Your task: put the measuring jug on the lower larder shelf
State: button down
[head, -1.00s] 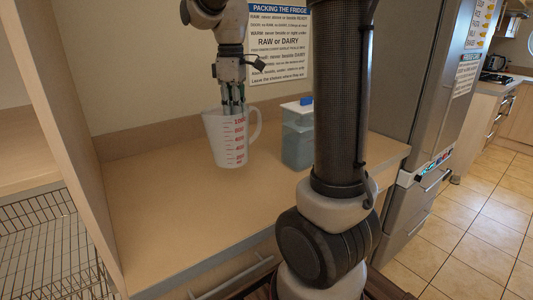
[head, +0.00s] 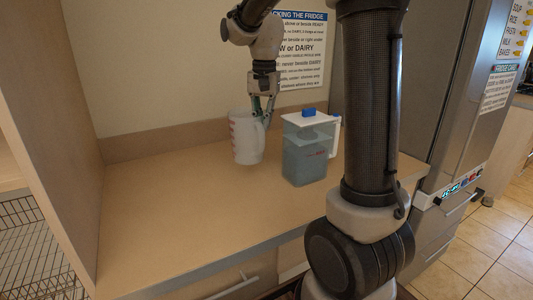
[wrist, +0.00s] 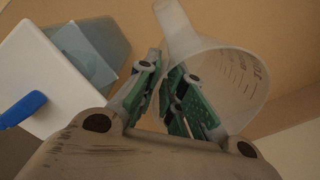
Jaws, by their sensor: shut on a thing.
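The measuring jug (head: 246,142) is translucent white with red markings, now on its left side in the head view. It is upright at the back of the worktop; I cannot tell whether its base touches the surface. My gripper (head: 263,112) is above its right side. In the wrist view, my gripper (wrist: 168,95) is shut on the jug's wall, one finger outside and one inside the open mouth. The jug's handle (wrist: 177,22) shows there beside the fingers. The lower larder shelf cannot be clearly identified; only a shelf edge (head: 10,172) shows at far left.
A blue-grey lidded pitcher (head: 306,160) with a blue knob stands close to the jug's right. A wooden side panel (head: 60,130) divides the worktop (head: 190,220) from a wire basket (head: 30,235) at left. The worktop's front left is clear. A steel fridge (head: 445,100) stands right.

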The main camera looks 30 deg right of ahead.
send_over(262, 159)
jog(key=f, duration=0.6)
jog(key=shift+w+d+f, duration=0.3)
jog(key=shift+f, duration=0.2)
jog(key=c, duration=1.5)
grip_release()
jog(key=shift+c, duration=0.2)
